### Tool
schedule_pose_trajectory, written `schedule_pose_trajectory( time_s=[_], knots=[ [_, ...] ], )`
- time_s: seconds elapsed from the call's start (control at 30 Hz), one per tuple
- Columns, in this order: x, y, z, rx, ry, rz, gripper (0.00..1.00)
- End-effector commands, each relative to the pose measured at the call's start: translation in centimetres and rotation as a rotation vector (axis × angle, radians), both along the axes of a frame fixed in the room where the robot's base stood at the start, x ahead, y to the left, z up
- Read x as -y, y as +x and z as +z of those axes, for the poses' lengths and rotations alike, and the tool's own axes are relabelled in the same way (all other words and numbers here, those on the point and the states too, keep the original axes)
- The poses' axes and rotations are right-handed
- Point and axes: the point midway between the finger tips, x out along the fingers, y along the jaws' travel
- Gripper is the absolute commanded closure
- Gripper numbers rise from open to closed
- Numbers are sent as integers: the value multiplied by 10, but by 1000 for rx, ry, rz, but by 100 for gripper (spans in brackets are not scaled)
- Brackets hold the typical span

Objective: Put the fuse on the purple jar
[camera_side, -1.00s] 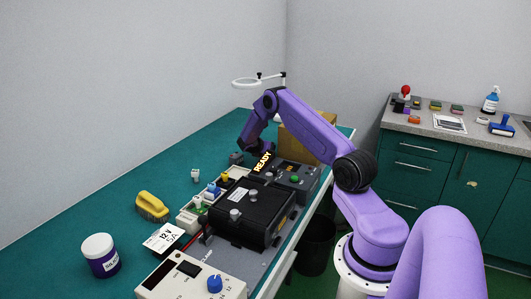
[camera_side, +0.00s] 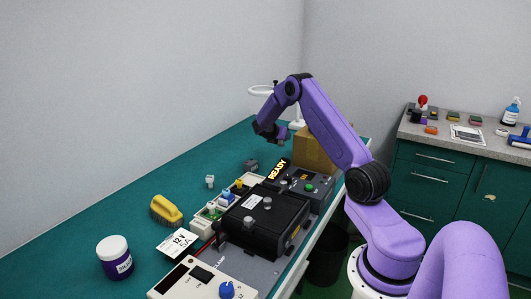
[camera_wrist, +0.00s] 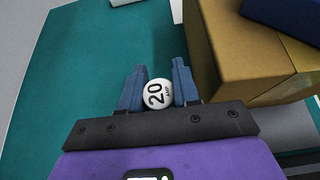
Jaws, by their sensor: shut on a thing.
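The purple jar (camera_side: 115,260) with a white lid (camera_side: 112,244) stands upright on the green bench at the near left in the side view. My gripper (camera_wrist: 159,66) is shut on the fuse (camera_wrist: 157,93), whose round white end reads "20 AMP" between the blue fingers in the wrist view. In the side view my gripper (camera_side: 281,142) is above the far part of the bench, well away from the jar. The fuse is too small to make out clearly there.
A cardboard box (camera_side: 316,150) stands close to the right of my gripper. A yellow brush (camera_side: 166,210) lies near the jar.

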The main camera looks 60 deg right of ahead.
Motion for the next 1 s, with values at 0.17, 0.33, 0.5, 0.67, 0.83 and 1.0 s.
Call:
schedule_pose_trajectory(
  time_s=[0.17, 0.33, 0.5, 0.67, 0.83, 1.0],
  knots=[
    [-1, 0, 9, 0, 0, 1, 99],
    [-14, 10, 12, 0, 0, 24, 99],
    [-63, 39, 25, 2, -1, 102, 99],
    [-129, 69, 40, 4, -1, 204, 99],
    [-205, 92, 56, 4, -1, 319, 99],
    [-281, 104, 71, 5, -1, 433, 99]
  ],
)
